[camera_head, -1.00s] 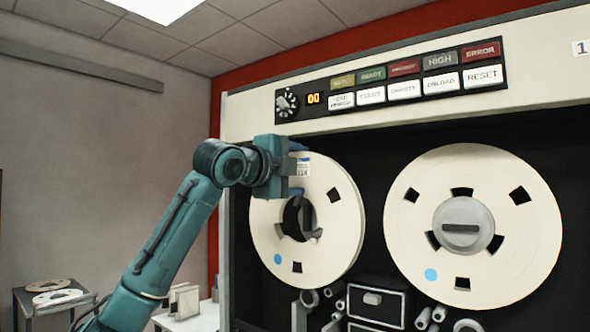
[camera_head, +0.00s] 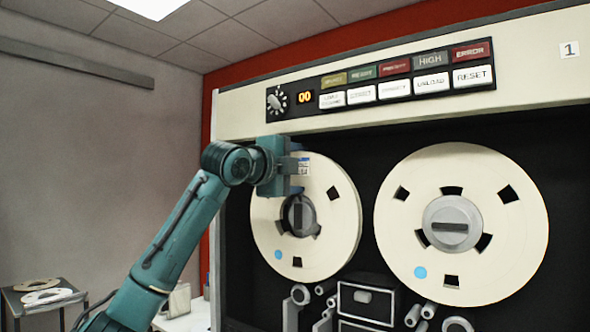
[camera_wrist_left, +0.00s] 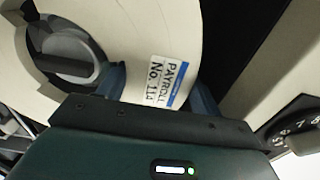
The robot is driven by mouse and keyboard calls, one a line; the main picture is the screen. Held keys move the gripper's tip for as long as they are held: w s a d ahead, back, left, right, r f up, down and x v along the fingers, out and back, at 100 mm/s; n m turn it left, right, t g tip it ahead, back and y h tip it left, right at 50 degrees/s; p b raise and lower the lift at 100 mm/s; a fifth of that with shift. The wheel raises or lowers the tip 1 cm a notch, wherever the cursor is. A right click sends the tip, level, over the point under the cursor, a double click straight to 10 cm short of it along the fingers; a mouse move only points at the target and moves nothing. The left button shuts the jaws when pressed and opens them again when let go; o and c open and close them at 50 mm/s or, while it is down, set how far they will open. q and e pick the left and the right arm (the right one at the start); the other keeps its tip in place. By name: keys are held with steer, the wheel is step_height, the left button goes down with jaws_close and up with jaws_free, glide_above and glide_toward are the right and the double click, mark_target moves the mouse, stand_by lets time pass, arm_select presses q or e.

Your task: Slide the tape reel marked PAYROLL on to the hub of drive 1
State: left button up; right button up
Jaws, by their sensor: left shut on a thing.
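The cream PAYROLL reel (camera_head: 338,205) is upright in front of the left side of drive 1, whose number plate (camera_head: 569,49) shows at top right. My left gripper (camera_head: 298,166) is shut on the reel's upper rim, beside its label. The label (camera_wrist_left: 165,82) reads PAYROLL No. 114 in the left wrist view, between my blue fingers. The grey hub (camera_head: 299,215) shows inside the reel's centre hole, roughly centred, with dark gaps around it. It also shows in the wrist view (camera_wrist_left: 78,52). I cannot tell how deep the reel sits on it. My right gripper is out of view.
A second cream reel (camera_head: 520,225) sits on the right hub (camera_head: 452,226). The control panel (camera_head: 393,83) is above. Rollers and a small drawer box (camera_head: 367,299) lie below the reels. A side table (camera_head: 20,305) with reels stands at far left.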

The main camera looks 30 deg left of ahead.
arm_select(q)
steer(key=shift+w+d+r, duration=0.1)
steer(key=shift+w+r, duration=0.1)
steer(key=shift+w, duration=1.1)
steer(key=o, duration=0.9)
steer(key=shift+w, duration=0.1)
steer(key=o, duration=0.5)
steer(key=shift+o, duration=0.3)
steer(key=shift+f, duration=0.1)
steer(key=shift+f, duration=0.15)
steer(key=shift+c, duration=1.3)
